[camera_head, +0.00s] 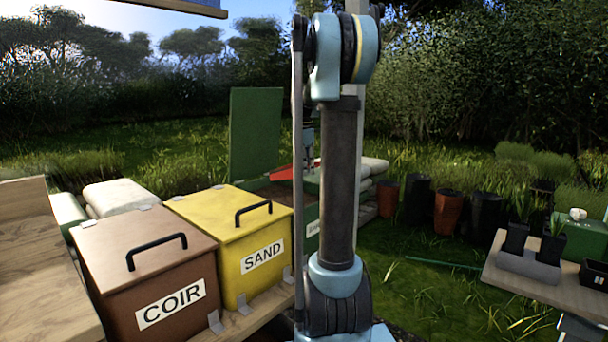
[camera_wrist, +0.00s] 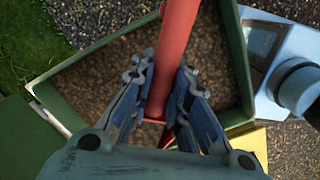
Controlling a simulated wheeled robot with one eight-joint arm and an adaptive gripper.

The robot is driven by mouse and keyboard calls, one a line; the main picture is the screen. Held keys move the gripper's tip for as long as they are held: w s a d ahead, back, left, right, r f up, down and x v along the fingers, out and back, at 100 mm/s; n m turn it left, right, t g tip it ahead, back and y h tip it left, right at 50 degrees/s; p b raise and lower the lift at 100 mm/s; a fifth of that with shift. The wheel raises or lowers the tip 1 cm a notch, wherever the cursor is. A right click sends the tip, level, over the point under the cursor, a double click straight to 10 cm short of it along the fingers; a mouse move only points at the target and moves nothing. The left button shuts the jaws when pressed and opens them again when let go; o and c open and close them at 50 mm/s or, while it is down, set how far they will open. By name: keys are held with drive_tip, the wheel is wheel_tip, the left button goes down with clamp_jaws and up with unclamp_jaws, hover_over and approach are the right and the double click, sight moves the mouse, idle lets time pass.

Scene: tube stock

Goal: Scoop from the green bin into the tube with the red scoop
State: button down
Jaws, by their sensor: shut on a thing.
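The green bin, its lid (camera_head: 255,130) raised, stands beyond the yellow bin in the head view. In the wrist view its green rim (camera_wrist: 238,65) surrounds brown loose material (camera_wrist: 105,75). My gripper (camera_wrist: 165,78) is over the bin and shut on the red scoop (camera_wrist: 178,30). The scoop (camera_head: 281,174) also shows above the bin in the head view; whether it carries material I cannot tell. My arm hides most of the gripper in that view. Black tube-like pots (camera_head: 516,238) with small plants stand in a grey holder (camera_head: 527,268) on the right table.
A closed brown COIR bin (camera_head: 125,245) and a closed yellow SAND bin (camera_head: 232,235) stand nearer on the left bench. Grass lies between the bench and the right table (camera_head: 550,290).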

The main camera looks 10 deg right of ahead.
drive_tip(key=shift+d+r+y, duration=0.2)
drive_tip(key=shift+d+r, duration=0.25)
drive_tip(key=shift+r, duration=0.25)
drive_tip(key=shift+d+r+y, duration=0.2)
drive_tip(key=shift+d+r, duration=0.2)
drive_tip(key=shift+r, duration=0.3)
